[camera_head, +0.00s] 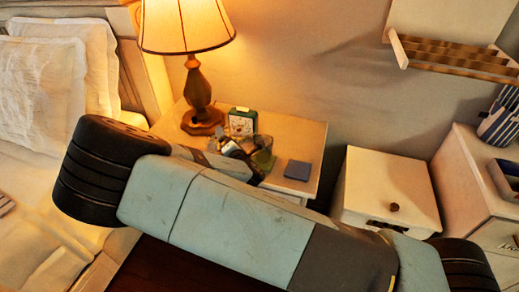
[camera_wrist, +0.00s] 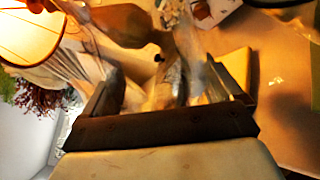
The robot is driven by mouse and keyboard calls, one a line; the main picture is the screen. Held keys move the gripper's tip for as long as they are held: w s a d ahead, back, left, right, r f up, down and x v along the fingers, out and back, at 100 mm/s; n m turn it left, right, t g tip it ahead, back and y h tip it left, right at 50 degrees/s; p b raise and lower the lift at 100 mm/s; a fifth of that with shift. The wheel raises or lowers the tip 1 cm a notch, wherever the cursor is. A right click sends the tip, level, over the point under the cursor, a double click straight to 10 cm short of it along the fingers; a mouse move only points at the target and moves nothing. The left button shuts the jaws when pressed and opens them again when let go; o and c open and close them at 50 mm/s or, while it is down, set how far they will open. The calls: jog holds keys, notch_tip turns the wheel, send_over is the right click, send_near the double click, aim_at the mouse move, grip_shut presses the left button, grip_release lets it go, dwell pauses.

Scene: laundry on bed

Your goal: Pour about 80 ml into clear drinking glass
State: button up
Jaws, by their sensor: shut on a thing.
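My gripper (camera_wrist: 172,82) is shut on a clear, shiny thing (camera_wrist: 168,92), whose shape is blurred between the dark fingers in the wrist view. I cannot tell whether it is a glass or a pouring vessel, or how much liquid it holds. In the head view my gripper (camera_head: 238,150) is over the bedside table (camera_head: 310,140), mostly hidden behind my arm. A greenish see-through thing (camera_head: 263,158) shows just right of the gripper; I cannot tell whether it is held or standing. No separate drinking glass can be made out clearly.
A lit lamp (camera_head: 199,85) stands left on the table, close to the gripper. A small green and white box (camera_head: 242,122) stands behind the gripper. A flat blue square (camera_head: 298,170) lies to the right. A white cabinet (camera_head: 385,185) stands further right, and the bed is left.

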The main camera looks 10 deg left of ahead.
jog(key=shift+d+f+n+h, duration=0.1)
jog(key=shift+f+n+h, duration=0.2)
jog(key=shift+n, duration=0.1)
jog(key=shift+r, duration=0.15)
dwell(1.4)
jog(key=shift+w+d+r+n+g+b, duration=0.1)
jog(key=shift+d+r+n+g+b, duration=0.15)
jog(key=shift+n, duration=0.35)
jog(key=shift+d+r+n+h+b, duration=0.2)
jog(key=shift+d+n+h+b, duration=0.1)
jog(key=shift+n+h, duration=0.4)
jog(key=n+b, duration=0.1)
jog(key=n+h, duration=0.1)
jog(key=shift+a+n+g+b, duration=0.3)
jog(key=shift+a+g+b, duration=0.05)
jog(key=shift+a, duration=0.05)
jog(key=shift+w+f+n+h+b, duration=0.1)
jog(key=shift+f+n+h+b, duration=0.1)
jog(key=shift+n+h+b, duration=0.35)
jog(key=shift+f+n+h+b, duration=0.2)
jog(key=shift+n+h+b, duration=0.15)
jog(key=shift+n+h, duration=0.35)
dwell(0.8)
